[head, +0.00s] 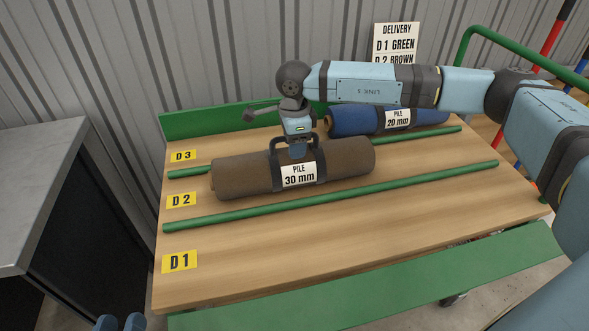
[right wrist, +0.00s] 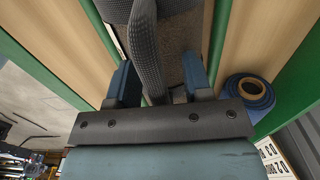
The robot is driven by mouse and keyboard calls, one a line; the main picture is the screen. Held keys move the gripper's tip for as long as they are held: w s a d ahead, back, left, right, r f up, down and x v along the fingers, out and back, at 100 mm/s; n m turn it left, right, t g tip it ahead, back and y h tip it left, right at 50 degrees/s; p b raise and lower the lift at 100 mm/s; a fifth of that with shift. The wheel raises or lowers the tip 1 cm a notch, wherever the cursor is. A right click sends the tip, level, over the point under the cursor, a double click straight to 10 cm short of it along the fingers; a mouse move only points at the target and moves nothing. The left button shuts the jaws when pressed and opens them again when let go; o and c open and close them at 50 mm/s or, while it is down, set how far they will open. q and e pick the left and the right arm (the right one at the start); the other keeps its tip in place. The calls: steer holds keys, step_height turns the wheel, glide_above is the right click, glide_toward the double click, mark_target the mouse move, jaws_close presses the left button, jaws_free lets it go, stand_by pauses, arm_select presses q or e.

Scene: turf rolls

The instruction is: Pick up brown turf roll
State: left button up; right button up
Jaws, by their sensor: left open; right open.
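The brown turf roll (head: 235,176) lies in lane D2 on the wooden table, with a "PILE 30 mm" label and a dark carry handle (head: 278,150). My right gripper (head: 298,152) is over the middle of the roll, pointing down at the handle. In the right wrist view, the open fingers (right wrist: 158,66) stand on either side of the dark handle strap (right wrist: 146,45), with the roll (right wrist: 180,32) beyond. I cannot tell whether they touch it.
Green rails (head: 330,196) divide the table (head: 330,235) into lanes D1, D2 and D3. A blue roll (head: 352,122), labelled 20 mm, lies in D3. Lane D1 is empty. A delivery sign (head: 395,42) stands behind, and a grey-topped cabinet (head: 35,190) is at left.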

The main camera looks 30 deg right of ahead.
steer(key=shift+f, duration=0.1)
jaws_close()
stand_by(0.9)
stand_by(0.4)
